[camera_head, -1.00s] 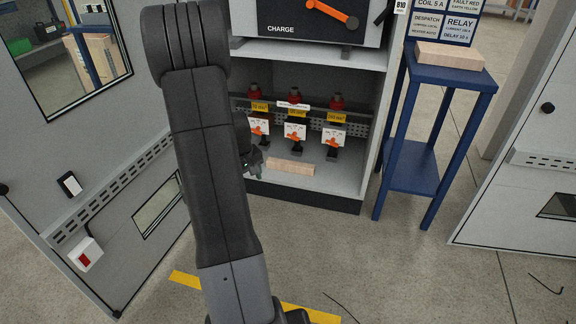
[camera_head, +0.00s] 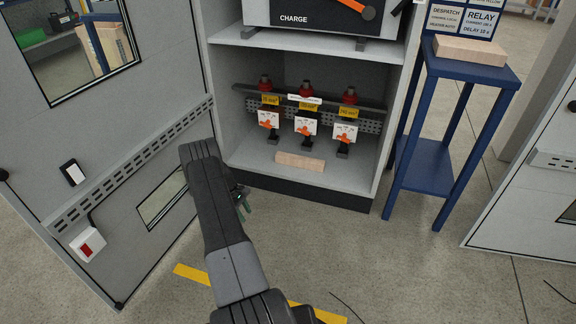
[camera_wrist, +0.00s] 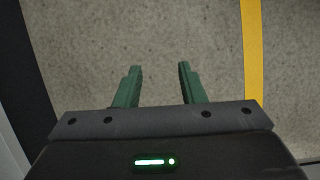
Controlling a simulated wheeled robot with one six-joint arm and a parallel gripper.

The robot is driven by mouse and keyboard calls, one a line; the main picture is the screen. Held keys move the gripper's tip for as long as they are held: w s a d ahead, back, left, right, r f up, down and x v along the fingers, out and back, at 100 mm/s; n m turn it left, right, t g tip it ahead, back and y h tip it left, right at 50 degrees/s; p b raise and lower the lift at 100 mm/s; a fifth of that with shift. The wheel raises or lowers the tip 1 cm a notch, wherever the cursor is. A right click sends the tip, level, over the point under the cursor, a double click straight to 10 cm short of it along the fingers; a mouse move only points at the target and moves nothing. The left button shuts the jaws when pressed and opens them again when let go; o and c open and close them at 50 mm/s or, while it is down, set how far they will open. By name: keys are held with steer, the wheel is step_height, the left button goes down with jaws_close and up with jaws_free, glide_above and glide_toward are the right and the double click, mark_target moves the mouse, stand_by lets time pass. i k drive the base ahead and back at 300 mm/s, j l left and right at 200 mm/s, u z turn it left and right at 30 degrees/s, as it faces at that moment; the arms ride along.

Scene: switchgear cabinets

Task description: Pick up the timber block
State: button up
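One pale timber block (camera_head: 300,161) lies flat on the cabinet's bottom shelf, in front of the cable terminals. Another timber block (camera_head: 470,50) lies on top of the blue stand (camera_head: 436,153). My gripper (camera_head: 244,207) is low, in front of the cabinet's left front corner, pointing down and apart from both blocks. In the wrist view its two green fingers (camera_wrist: 160,70) are spread apart with only bare floor between them. No block shows in the wrist view.
Several terminals with red tops (camera_head: 306,90) stand behind the shelf block. The open cabinet door (camera_head: 110,165) is at the left, close to my arm. The upper shelf (camera_head: 310,45) overhangs the compartment. A yellow floor line (camera_head: 190,275) crosses below; floor in front is mostly clear.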

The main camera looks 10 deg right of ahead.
mark_target(312, 164)
steer(key=i+l, duration=0.5)
steer(key=i, duration=0.2)
steer(key=i+l+u, duration=0.15)
steer(key=i+l, duration=0.35)
steer(key=i, duration=0.15)
